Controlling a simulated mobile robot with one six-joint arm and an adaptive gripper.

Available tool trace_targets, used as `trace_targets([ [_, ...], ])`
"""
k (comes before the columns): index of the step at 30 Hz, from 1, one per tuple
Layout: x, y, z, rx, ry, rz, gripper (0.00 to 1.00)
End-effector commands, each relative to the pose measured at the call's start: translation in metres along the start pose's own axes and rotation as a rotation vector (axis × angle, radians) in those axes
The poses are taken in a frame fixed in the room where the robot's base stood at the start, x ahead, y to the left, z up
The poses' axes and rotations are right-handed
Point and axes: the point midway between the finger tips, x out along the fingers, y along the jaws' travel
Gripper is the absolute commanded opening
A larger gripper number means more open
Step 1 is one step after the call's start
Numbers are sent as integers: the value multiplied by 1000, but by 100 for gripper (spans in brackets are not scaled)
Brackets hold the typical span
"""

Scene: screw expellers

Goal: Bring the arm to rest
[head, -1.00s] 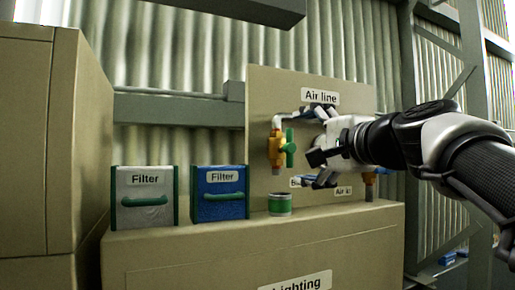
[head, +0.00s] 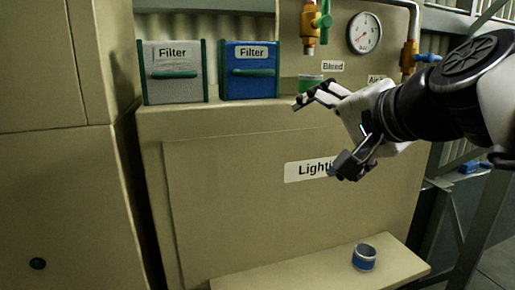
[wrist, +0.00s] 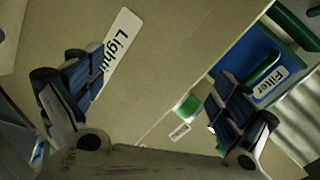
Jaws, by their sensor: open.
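My gripper (head: 322,132) is open and empty in the head view. It is in front of the beige cabinet (head: 230,200), near the "Lighting" label (head: 306,171), and covers the label's right end. My arm comes in from the right and is held out, bent at the wrist.
A grey filter box (head: 174,88) and a blue one (head: 250,85) stand on the cabinet top. A green-banded cup (head: 309,83) sits beside them. Behind are a yellow valve (head: 309,28) and a gauge (head: 364,33). A blue-banded cup (head: 364,257) stands on the low shelf (head: 310,272).

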Motion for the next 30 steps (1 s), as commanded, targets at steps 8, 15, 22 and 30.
trace_targets([
  [8,-10,183,125,-408,-209,341,95],
  [15,-41,318,190,-731,-396,558,95],
  [22,-57,367,208,-862,-476,638,95],
  [30,-58,368,208,-866,-479,641,95],
])
